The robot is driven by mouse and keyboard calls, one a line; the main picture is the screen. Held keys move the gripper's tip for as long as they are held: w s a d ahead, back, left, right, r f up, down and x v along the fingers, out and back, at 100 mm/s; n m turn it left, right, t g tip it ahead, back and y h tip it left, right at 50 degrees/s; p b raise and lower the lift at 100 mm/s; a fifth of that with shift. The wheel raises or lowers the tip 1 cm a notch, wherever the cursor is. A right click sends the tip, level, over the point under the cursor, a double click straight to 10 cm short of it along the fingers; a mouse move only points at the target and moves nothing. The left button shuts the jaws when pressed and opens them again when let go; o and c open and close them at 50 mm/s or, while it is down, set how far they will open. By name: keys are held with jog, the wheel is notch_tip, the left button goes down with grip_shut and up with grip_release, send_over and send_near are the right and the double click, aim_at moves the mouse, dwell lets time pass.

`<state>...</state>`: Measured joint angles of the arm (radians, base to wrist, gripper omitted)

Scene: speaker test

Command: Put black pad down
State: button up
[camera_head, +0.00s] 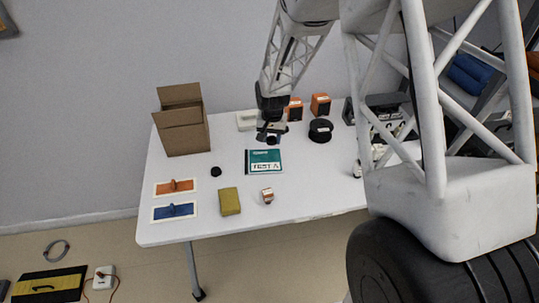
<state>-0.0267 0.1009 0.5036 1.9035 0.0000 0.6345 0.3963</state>
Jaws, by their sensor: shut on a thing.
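My gripper (270,137) hangs over the back middle of the white table, above the teal-and-white booklet marked "TEST A" (264,162). It is shut on a small dark thing, which I take to be the black pad (271,139). The pad is small and dark against the gripper, so its outline and tilt are hard to make out. It appears to be held above the table. A separate small black round object (216,171) lies on the table left of the booklet.
The white table (225,226) holds an open cardboard box (187,138), orange and blue handled plates (175,186), a yellow block (229,201), a small copper-and-white item (267,195), a black spool (320,130) and orange boxes (320,104). Bare tabletop shows along the front.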

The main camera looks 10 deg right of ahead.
send_over(272, 158)
jog(key=shift+a+f, duration=0.1)
jog(key=shift+f, duration=1.95)
jog(key=shift+f, duration=1.9)
jog(key=shift+f, duration=0.1)
jog(key=o, duration=0.9)
notch_tip(272, 158, up, 12)
jog(key=shift+f, duration=0.1)
jog(key=shift+r, duration=0.25)
